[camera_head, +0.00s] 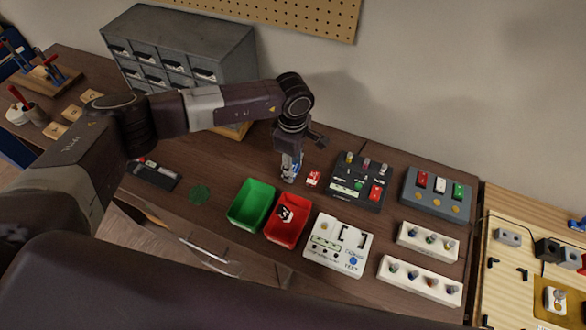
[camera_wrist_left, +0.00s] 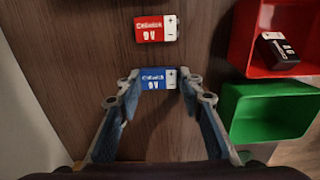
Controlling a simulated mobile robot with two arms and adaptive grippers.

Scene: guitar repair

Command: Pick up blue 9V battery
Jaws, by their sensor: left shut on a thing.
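The blue 9V battery (camera_wrist_left: 158,79) sits between the fingertips of my left gripper (camera_wrist_left: 158,88) in the left wrist view. The fingers touch its two ends, and its label faces the camera. In the head view my left gripper (camera_head: 290,172) points down at the bench, just left of a red 9V battery (camera_head: 313,178); the blue battery is mostly hidden there by the fingers. The red battery also shows in the left wrist view (camera_wrist_left: 156,29), apart from the gripper. I cannot tell whether the blue battery is clear of the bench. My right gripper is not in view.
A green bin (camera_head: 251,204) and a red bin (camera_head: 287,219) stand close by; the red one holds a black 9V battery (camera_head: 285,212). A white tester (camera_head: 339,246) and a dark pedal board (camera_head: 361,182) are to the right. A grey drawer cabinet (camera_head: 183,50) stands behind my arm.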

